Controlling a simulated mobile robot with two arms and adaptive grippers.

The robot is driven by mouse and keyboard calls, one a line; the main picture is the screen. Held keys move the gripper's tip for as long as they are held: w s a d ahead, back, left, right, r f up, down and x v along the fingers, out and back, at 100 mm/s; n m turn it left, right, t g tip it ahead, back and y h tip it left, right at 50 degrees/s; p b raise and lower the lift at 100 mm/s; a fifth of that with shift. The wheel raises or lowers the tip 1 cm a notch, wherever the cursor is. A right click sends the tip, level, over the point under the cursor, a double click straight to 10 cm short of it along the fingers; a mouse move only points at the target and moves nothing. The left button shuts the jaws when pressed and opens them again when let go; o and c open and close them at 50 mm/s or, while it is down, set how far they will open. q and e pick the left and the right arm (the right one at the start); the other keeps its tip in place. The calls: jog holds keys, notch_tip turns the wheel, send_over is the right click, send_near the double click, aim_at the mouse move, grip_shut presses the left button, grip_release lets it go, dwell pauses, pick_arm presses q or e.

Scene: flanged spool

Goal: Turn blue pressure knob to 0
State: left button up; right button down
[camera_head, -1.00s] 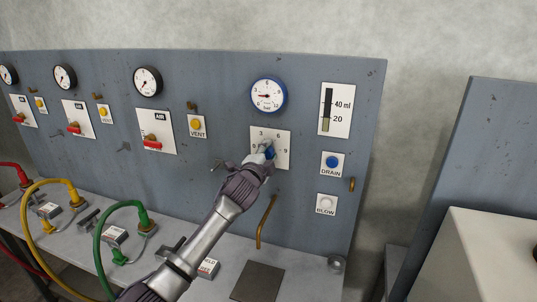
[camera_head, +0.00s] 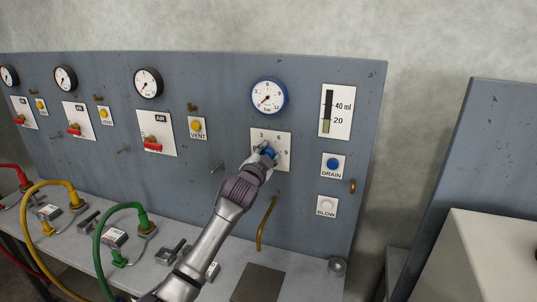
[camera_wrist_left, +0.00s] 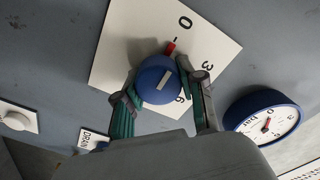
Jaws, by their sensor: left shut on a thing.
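The blue pressure knob (camera_head: 268,153) sits on a white scale plate (camera_head: 285,162) marked with numbers, below the blue-rimmed gauge (camera_head: 269,97). My left gripper (camera_head: 262,155) is shut on the knob and covers part of the plate in the head view. In the left wrist view the fingers (camera_wrist_left: 157,92) are on both sides of the knob (camera_wrist_left: 158,75). A red pointer at the knob's edge points at the 0 mark on the plate (camera_wrist_left: 130,30). The gauge needle points to the lower left, near its zero end. My right gripper is not in view.
A DRAIN button (camera_head: 333,165) and a BLOW button (camera_head: 327,205) are right of the plate. A bent brass pipe (camera_head: 266,223) is below it. Green (camera_head: 122,210) and yellow hoses stand at the left. A second panel (camera_head: 490,150) is at the right.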

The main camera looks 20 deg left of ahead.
pick_arm(q)
jog(key=shift+f, duration=0.1)
jog(key=o, duration=1.1)
jog(key=shift+o, duration=0.2)
jog(key=s, duration=1.2)
jog(key=shift+a, duration=0.2)
